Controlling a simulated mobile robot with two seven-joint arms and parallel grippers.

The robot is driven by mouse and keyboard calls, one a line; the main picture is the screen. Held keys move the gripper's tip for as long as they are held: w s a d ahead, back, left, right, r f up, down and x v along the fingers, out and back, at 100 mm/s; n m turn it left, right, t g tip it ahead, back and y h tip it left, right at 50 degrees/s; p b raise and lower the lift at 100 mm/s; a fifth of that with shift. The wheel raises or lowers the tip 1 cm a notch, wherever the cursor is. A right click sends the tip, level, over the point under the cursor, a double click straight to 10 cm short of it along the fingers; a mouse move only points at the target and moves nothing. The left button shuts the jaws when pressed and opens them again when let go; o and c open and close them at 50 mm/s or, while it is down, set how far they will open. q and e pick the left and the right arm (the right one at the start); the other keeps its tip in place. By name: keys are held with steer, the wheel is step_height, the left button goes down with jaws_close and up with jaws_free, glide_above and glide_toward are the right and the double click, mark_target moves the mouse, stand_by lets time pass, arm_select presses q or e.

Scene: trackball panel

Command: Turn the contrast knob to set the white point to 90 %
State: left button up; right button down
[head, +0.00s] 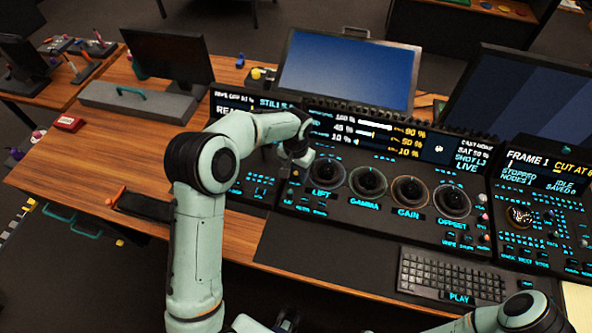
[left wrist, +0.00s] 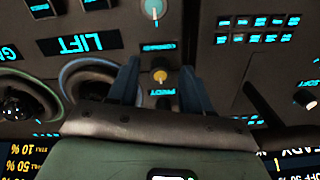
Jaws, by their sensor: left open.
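My left gripper (head: 299,160) is over the trackball panel (head: 350,212), at the upper left of the LIFT trackball (head: 324,175). In the left wrist view its two fingers (left wrist: 159,85) are open and apart. A small knob with a yellow cap (left wrist: 160,75) shows between them, and I cannot tell whether they touch it. A knob with a pale blue cap (left wrist: 153,8) lies farther off at the top. The small knob labels are too blurred to tell which is contrast. The panel display (head: 375,133) reads 100 % in its top row, with 90 % in yellow beside it.
The GAMMA (head: 367,181), GAIN (head: 411,191) and OFFSET (head: 452,201) trackballs stand to the right. A keyboard (head: 450,276) lies in front of the panel. Monitors stand behind. Part of my right arm shows at the lower right.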

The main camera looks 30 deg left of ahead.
arm_select(q)
jaws_close()
